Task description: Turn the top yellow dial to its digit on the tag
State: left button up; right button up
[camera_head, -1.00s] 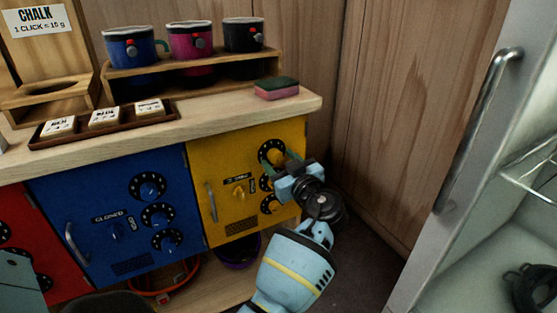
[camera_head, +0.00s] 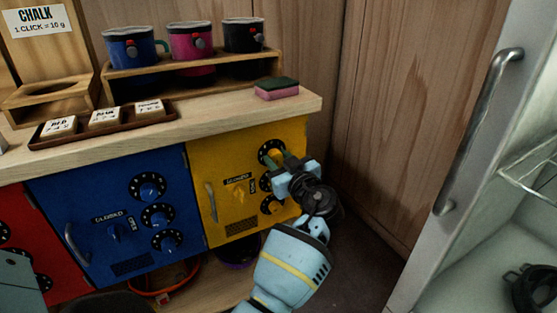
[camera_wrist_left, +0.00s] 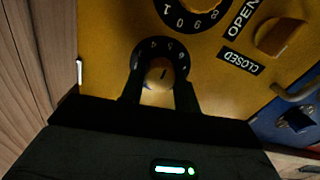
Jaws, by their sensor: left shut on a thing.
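The yellow locker door (camera_head: 225,172) has a column of black-ringed dials at its right side. My left gripper (camera_head: 272,160) reaches the top yellow dial (camera_head: 270,147) from the lower right. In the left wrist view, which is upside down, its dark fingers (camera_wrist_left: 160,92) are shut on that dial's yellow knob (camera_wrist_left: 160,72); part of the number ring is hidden. Another dial (camera_wrist_left: 192,10) shows beyond it. In the head view the gripper covers part of the middle dial (camera_head: 266,183). The tag at the right of the tray (camera_head: 149,106) has print too small to read.
The tag tray (camera_head: 100,128) lies on the counter (camera_head: 215,115), with mugs (camera_head: 190,40) on a rack behind and a sponge (camera_head: 277,88) near the right end. A blue door (camera_head: 90,195) adjoins at left. A wooden wall (camera_head: 370,110) stands close at right.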

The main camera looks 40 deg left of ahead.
pick_arm(q)
jog(key=shift+m, duration=0.3)
pick_arm(e)
jog(key=shift+s, duration=0.1)
pick_arm(q)
jog(key=shift+m, duration=1.1)
jog(key=shift+m+p, duration=0.5)
jog(key=shift+m, duration=0.4)
jog(key=m+p, duration=0.1)
jog(key=m, duration=0.1)
jog(key=shift+m, duration=0.3)
jog(key=m+p, duration=0.1)
jog(key=m, duration=0.2)
jog(key=shift+m+p, duration=0.8)
jog(key=shift+m, duration=1.1)
pick_arm(e)
jog(key=r, duration=0.3)
jog(key=w+a+r, duration=0.1)
jog(key=r, duration=0.1)
pick_arm(q)
jog(key=shift+f+p, duration=0.1)
jog(key=shift+p, duration=0.25)
pick_arm(e)
jog(key=shift+s, duration=0.15)
